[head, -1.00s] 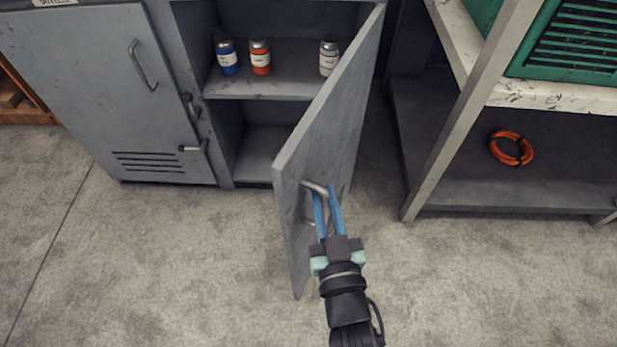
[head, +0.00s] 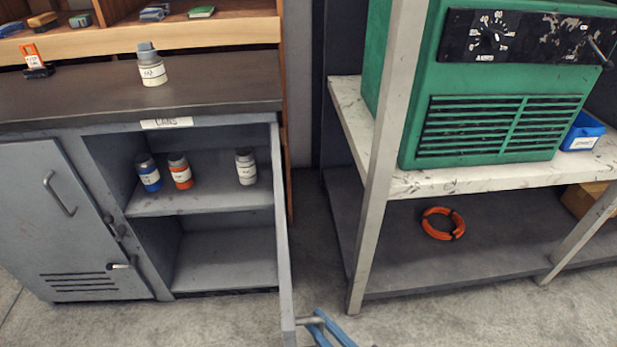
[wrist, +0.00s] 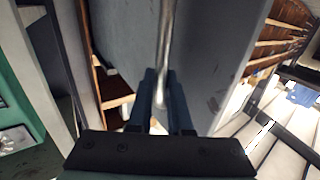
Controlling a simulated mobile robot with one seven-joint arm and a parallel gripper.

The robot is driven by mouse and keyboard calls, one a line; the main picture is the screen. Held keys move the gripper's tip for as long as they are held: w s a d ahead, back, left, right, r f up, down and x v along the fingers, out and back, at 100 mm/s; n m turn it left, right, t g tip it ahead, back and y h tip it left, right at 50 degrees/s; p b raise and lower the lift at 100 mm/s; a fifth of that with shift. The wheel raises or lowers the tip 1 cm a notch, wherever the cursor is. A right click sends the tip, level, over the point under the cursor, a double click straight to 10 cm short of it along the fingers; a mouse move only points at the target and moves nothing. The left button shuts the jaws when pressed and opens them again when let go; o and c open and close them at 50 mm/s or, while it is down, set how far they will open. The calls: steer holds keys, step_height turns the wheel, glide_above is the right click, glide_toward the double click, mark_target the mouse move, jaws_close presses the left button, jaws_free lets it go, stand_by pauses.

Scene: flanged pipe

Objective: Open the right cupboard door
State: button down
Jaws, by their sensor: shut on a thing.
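The right cupboard door (head: 283,235) stands wide open, seen nearly edge-on in the head view, swung out toward me. Its grey face (wrist: 215,60) fills the middle of the wrist view. The metal door handle (wrist: 164,60) runs between the blue fingers of my gripper (wrist: 161,100). My gripper (head: 325,325) is shut on the handle at the bottom edge of the head view, where most of it is cut off. The open compartment shows a shelf (head: 205,203) with a blue can (head: 148,174), an orange can (head: 180,171) and a white can (head: 245,167).
The left cupboard door (head: 60,220) is closed. A white can (head: 151,66) stands on the dark worktop (head: 215,95). To the right, a metal rack (head: 372,170) holds a green machine (head: 490,100) and an orange cable coil (head: 442,223). Some floor shows between cupboard and rack.

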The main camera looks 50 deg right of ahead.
steer(key=shift+d+r, duration=0.1)
steer(key=shift+d, duration=0.1)
steer(key=c, duration=0.8)
jaws_free()
steer(key=shift+c, duration=0.2)
steer(key=shift+s, duration=0.1)
steer(key=s+a+p, duration=0.1)
steer(key=s, duration=1.1)
steer(key=shift+s+a, duration=0.3)
steer(key=shift+a, duration=0.1)
